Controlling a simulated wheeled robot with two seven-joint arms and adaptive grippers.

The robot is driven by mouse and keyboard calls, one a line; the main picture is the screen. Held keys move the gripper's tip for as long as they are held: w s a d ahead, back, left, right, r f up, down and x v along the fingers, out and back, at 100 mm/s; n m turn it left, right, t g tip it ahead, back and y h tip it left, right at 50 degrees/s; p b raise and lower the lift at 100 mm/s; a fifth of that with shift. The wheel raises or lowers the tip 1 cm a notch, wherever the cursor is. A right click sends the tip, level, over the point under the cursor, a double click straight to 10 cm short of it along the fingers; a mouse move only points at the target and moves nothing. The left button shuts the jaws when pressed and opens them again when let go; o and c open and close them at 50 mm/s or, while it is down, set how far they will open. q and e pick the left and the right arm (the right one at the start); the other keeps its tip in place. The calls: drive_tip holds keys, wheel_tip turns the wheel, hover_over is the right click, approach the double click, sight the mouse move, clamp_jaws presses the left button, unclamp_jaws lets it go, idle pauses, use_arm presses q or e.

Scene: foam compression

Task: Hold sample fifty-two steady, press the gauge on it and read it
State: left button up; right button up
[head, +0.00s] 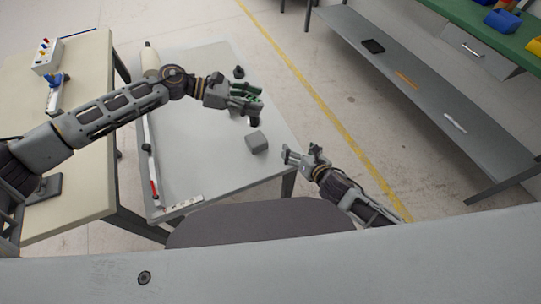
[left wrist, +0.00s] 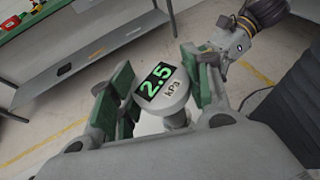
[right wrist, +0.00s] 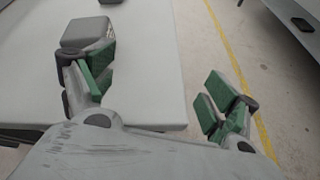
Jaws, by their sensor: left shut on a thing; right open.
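The block lies near the right edge of the grey table and also shows in the right wrist view (right wrist: 84,32). No number is readable on it. My right gripper (head: 303,154) is open and empty, right of the block, near the table edge.
A small dark object (head: 239,72) stands at the table's far side. A red-and-white stick (head: 153,176) and a white strip (head: 180,207) lie along its left and front edges. A workbench with a lower shelf (head: 420,85) stands at right. Floor lies clear between.

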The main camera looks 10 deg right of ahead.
sight(256, 141)
drive_tip(key=s+a+n, duration=0.1)
drive_tip(key=a, duration=0.2)
drive_tip(key=a+r+n+y, duration=0.1)
drive_tip(key=a+n, duration=0.1)
drive_tip(key=a, duration=0.2)
drive_tip(key=s+a+r+n, duration=0.1)
drive_tip(key=a, duration=0.2)
drive_tip(key=shift+s+a+r+n, duration=0.25)
drive_tip(key=shift+s+n, duration=0.1)
drive_tip(key=shift+n, duration=0.05)
drive_tip(key=shift+w+f, duration=0.1)
drive_tip(key=shift+w, duration=0.05)
drive_tip(key=shift+a+x, duration=0.2)
drive_tip(key=shift+x, duration=5.6)
drive_tip(key=c, duration=0.9)
drive_tip(key=o, duration=0.9)
drive_tip(key=shift+c, duration=0.2)
